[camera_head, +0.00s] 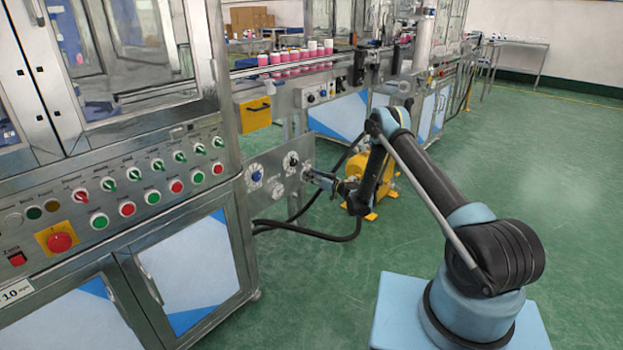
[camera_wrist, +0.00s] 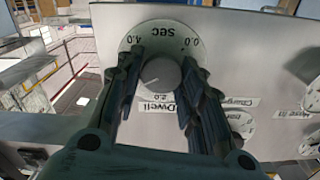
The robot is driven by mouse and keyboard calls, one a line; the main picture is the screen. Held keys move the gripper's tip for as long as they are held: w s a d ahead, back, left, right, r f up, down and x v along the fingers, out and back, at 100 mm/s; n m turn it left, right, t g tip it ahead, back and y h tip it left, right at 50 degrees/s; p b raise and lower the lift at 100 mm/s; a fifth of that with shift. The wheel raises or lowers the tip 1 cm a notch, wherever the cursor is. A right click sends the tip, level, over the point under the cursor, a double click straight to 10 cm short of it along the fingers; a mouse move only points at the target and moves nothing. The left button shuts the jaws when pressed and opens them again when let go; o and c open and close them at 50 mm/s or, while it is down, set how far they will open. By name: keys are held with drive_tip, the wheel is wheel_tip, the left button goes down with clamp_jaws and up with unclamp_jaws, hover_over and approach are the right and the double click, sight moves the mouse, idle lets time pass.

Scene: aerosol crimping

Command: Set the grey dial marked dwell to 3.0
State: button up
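The grey dwell dial (camera_wrist: 160,76) shows at the upper middle of the wrist view, on a round white scale with its print upside down. The scale has 0.0 at right and 4.0 at left, with 2.0 at the bottom beside the dwell label (camera_wrist: 160,100). The dial's pale pointer line points down-left, between 2.0 and 4.0, roughly around 3.0. My gripper (camera_wrist: 161,66) has one dark finger on each side of the dial, and both appear to touch it. In the head view my gripper (camera_head: 312,174) is at the panel's right part and partly hides the dial there.
The metal panel (camera_head: 278,192) carries other dials, one with a blue knob (camera_head: 256,177). Another scale shows at the wrist view's right (camera_wrist: 236,122). Black hoses (camera_head: 310,231) hang below the panel near my arm. A yellow machine (camera_head: 357,166) stands on the floor behind.

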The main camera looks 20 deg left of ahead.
drive_tip(key=shift+w, duration=0.1)
drive_tip(key=shift+c, duration=0.9)
drive_tip(key=shift+w+m, duration=0.1)
drive_tip(key=shift+m, duration=0.2)
drive_tip(key=shift+m, duration=0.3)
drive_tip(key=o, duration=1)
drive_tip(key=shift+o, duration=0.2)
drive_tip(key=v, duration=0.7)
drive_tip(key=shift+d, duration=0.25)
